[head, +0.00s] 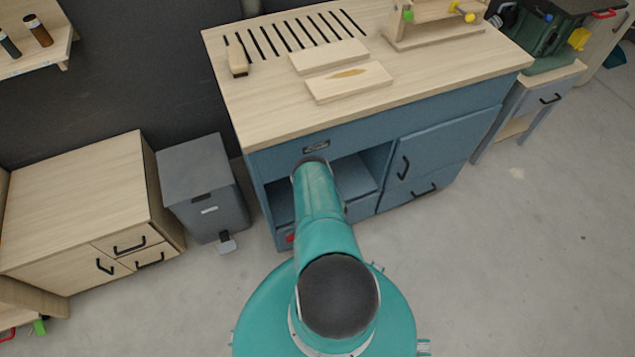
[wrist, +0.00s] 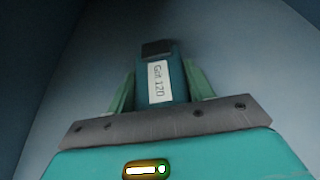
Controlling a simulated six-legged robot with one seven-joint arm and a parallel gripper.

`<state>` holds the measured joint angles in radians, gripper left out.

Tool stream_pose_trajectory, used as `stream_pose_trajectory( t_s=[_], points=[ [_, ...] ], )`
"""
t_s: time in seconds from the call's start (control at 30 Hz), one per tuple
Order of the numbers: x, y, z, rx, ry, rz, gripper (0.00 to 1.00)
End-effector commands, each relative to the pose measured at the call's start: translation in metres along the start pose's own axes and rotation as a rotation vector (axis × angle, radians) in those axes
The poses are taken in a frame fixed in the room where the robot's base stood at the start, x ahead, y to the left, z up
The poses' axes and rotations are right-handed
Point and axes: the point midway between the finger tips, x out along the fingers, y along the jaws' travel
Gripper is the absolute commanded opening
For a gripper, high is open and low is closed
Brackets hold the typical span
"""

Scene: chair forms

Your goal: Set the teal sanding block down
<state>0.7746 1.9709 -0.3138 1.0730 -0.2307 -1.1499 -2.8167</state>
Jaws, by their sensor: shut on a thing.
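The teal sanding block (wrist: 145,85) shows in the wrist view, with a white label reading "Grit 120" and a dark far end. My gripper (wrist: 160,85) is shut on it, with one green finger on each side. Bluish-grey walls surround the block in that view. In the head view my teal arm reaches into the open compartment of the blue workbench (head: 440,140); my gripper and the block are hidden there. Whether the block touches the compartment floor cannot be told.
On the workbench top lie a brush (head: 237,58) and two pale boards, one (head: 348,82) with a dark yellow mark. A grey bin (head: 203,185) stands left of the bench, beside a wooden cabinet (head: 80,200).

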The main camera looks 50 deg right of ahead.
Motion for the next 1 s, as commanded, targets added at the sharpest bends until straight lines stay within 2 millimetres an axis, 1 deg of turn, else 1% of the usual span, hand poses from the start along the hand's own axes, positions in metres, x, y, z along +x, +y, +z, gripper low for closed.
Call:
stream_pose_trajectory(
  t_s=[0.03, 0.07, 0.1, 0.17, 0.43, 0.57, 0.67, 0.77, 1.0],
  points=[
    [0.000, 0.001, -0.002, -0.001, 0.001, 0.001, 0.24],
    [0.000, 0.001, -0.003, -0.001, 0.001, 0.001, 0.54],
    [0.000, 0.000, -0.002, 0.000, 0.001, 0.001, 0.62],
    [0.000, 0.000, -0.002, 0.000, 0.001, 0.000, 0.74],
    [0.000, 0.000, -0.002, 0.000, 0.001, 0.000, 0.74],
    [-0.002, 0.000, 0.002, 0.001, 0.000, -0.001, 0.74],
    [-0.012, 0.001, 0.000, 0.000, 0.003, 0.001, 0.74],
    [-0.027, 0.000, 0.001, -0.001, 0.004, 0.001, 0.74],
    [-0.076, 0.001, 0.000, -0.001, 0.004, 0.001, 0.74]
  ],
)
